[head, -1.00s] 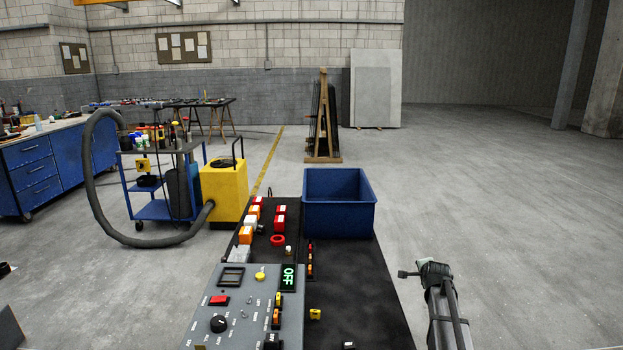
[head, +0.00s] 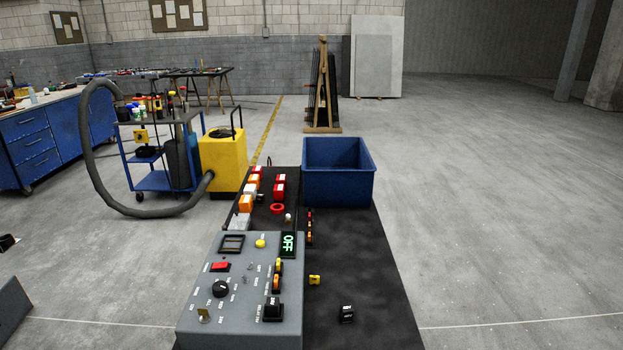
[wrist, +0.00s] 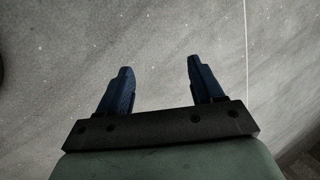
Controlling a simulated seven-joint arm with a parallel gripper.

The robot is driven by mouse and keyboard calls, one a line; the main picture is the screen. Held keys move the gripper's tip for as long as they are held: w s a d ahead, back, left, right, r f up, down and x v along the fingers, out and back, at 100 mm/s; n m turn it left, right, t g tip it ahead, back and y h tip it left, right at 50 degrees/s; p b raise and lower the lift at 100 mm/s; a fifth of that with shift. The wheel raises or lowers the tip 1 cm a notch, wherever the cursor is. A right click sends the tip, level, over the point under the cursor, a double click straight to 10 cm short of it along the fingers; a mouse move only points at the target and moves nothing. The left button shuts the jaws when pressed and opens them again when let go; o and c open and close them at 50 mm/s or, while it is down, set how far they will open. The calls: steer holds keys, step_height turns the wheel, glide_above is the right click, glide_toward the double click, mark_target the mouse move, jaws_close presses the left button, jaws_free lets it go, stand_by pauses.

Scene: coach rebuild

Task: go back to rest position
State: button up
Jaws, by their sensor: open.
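My gripper (wrist: 157,82) shows in the wrist view with its two dark blue fingers spread wide apart. Nothing is between them, and bare concrete floor (wrist: 150,40) lies beyond. My arm and gripper are out of the head view.
In the head view a black bench (head: 385,300) carries a grey control panel (head: 205,310) with a lit OFF display (head: 289,243), a blue bin (head: 338,186), and several small coloured parts. A yellow machine (head: 222,165) with a hose and a blue cart (head: 155,181) stand left. The floor on the right is clear.

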steer(key=s+a+f+g+y, duration=0.1)
steer(key=s+a+f, duration=0.25)
steer(key=s, duration=0.35)
steer(key=s+a+f+g+y, duration=0.1)
steer(key=s+a+f, duration=0.2)
steer(key=s+f, duration=0.3)
steer(key=s+a+r+n+g, duration=0.3)
steer(key=s+a+n+g, duration=0.1)
steer(key=s+a+n, duration=0.6)
steer(key=s+a+r+n+g+h, duration=0.1)
steer(key=s+a+r+n+g, duration=0.2)
steer(key=s+a+n, duration=0.7)
steer(key=a+n+g, duration=0.1)
steer(key=a, duration=0.3)
steer(key=shift+a+g, duration=0.4)
steer(key=shift+r, duration=0.1)
steer(key=shift+c, duration=0.2)
